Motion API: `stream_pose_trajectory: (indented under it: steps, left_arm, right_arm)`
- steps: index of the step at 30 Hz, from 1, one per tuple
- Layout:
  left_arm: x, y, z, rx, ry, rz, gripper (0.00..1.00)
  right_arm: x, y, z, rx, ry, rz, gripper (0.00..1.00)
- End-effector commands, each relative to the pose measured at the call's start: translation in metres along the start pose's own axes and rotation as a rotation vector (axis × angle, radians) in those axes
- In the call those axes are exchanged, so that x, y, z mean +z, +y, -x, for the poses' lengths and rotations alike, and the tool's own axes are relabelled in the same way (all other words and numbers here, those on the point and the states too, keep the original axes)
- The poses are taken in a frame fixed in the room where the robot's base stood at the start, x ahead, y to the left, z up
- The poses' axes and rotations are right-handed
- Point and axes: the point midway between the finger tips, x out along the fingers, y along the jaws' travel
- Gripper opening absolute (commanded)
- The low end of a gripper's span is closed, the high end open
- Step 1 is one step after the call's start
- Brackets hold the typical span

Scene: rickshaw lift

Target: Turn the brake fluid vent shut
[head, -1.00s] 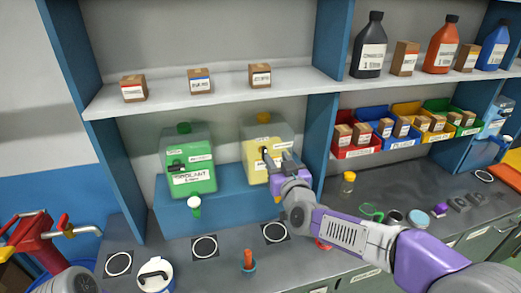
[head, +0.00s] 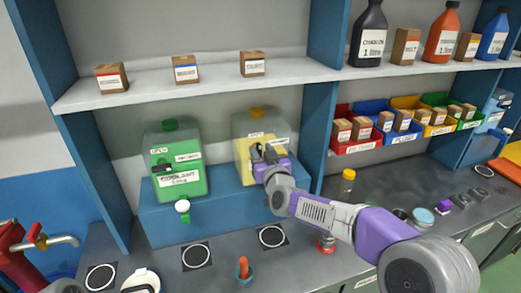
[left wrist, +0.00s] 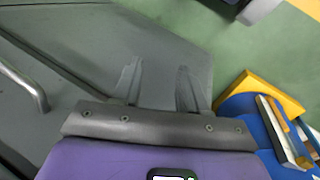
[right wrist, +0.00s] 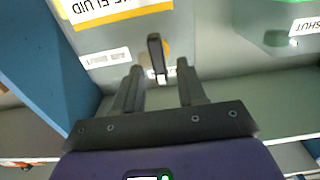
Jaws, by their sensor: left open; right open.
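The brake fluid tank (head: 279,128) is a translucent box of yellow fluid on the blue step, with a yellow cap. In the right wrist view its front (right wrist: 180,20) carries a yellow-edged label, seen upside down. Its vent shows there as a dark lever (right wrist: 154,50) over a yellow-orange disc. My right gripper (head: 262,156) is at the tank's front. Its fingertips (right wrist: 160,68) are open, one on each side of the lever's near end; contact cannot be told. My left gripper (left wrist: 158,68) is open and empty, away from the tank, and outside the head view.
The green coolant tank (head: 178,150) stands left of the brake fluid tank. A shelf (head: 215,71) with small boxes runs above. A blue divider (head: 318,120) stands close on the right. A small yellow-capped bottle (head: 347,185) and an orange-handled tool (head: 243,268) are on the counter.

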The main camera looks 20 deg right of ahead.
Motion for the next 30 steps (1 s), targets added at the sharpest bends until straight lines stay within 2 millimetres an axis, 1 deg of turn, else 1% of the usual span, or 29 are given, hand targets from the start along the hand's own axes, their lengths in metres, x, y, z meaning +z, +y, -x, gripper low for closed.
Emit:
stream_pose_trajectory:
  steps: [1,4,12,13,18,21,30]
  left_arm:
    - [0.0000,0.0003,0.0009,0.000,0.000,0.000,0.43]
    - [0.0001,0.0005,0.0013,0.000,0.000,0.000,0.43]
    - [0.0001,0.0004,0.0011,0.000,0.000,0.000,0.43]
    - [0.0001,0.0004,0.0011,0.000,0.000,0.000,0.43]
    - [0.0001,0.0004,0.0011,0.000,0.000,0.000,0.43]
    - [0.0001,0.0004,0.0011,0.000,0.000,0.000,0.43]
    - [0.0000,-0.0006,-0.0016,0.000,0.000,0.000,0.43]
  right_arm:
    - [-0.0002,0.0000,-0.0047,0.000,0.000,0.000,0.40]
    - [0.0003,-0.0001,-0.0099,0.000,0.000,0.000,0.40]
    - [0.0001,-0.0001,-0.0115,0.000,0.000,0.001,0.40]
    - [0.0002,-0.0001,-0.0115,0.000,0.000,0.000,0.39]
    - [0.0002,-0.0001,-0.0113,0.000,0.000,0.000,0.13]
    - [0.0002,-0.0001,-0.0113,0.000,0.000,0.001,0.00]
    - [0.0008,0.0003,-0.0113,0.000,0.001,-0.016,0.00]
